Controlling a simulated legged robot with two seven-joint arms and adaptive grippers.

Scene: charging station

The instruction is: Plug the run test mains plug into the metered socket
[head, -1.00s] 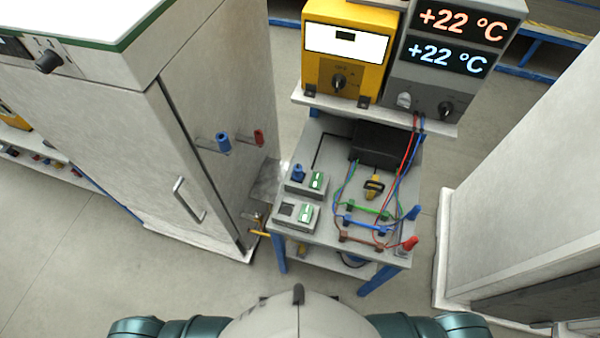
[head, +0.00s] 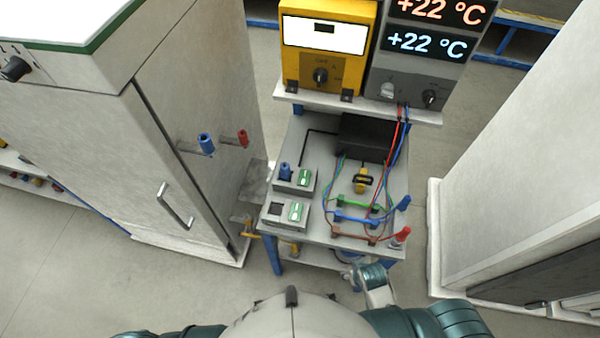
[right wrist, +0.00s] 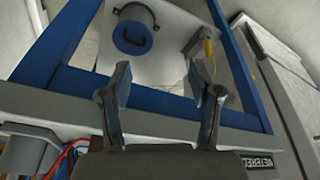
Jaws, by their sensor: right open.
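In the head view, two grey socket boxes stand at the left of the bench (head: 325,228). The rear box (head: 308,188) holds an upright blue plug (head: 285,171) beside a green display. The front box (head: 262,222) has a dark, empty-looking socket face and a green display. A yellow and black piece (head: 363,181) lies right of them; I cannot tell which piece is the run test plug. A label, apparently "METERED" (right wrist: 266,163), shows upside down in the right wrist view. My right gripper (right wrist: 164,86) is open and empty at the bench's front edge. My left gripper is out of view.
A black box (head: 370,138) and several coloured leads occupy the bench's right part. A yellow instrument (head: 325,75) and a grey display unit (head: 424,75) stand on the shelf above. A tall cabinet (head: 90,140) flanks the left. A blue-lidded can (right wrist: 133,38) sits beneath.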

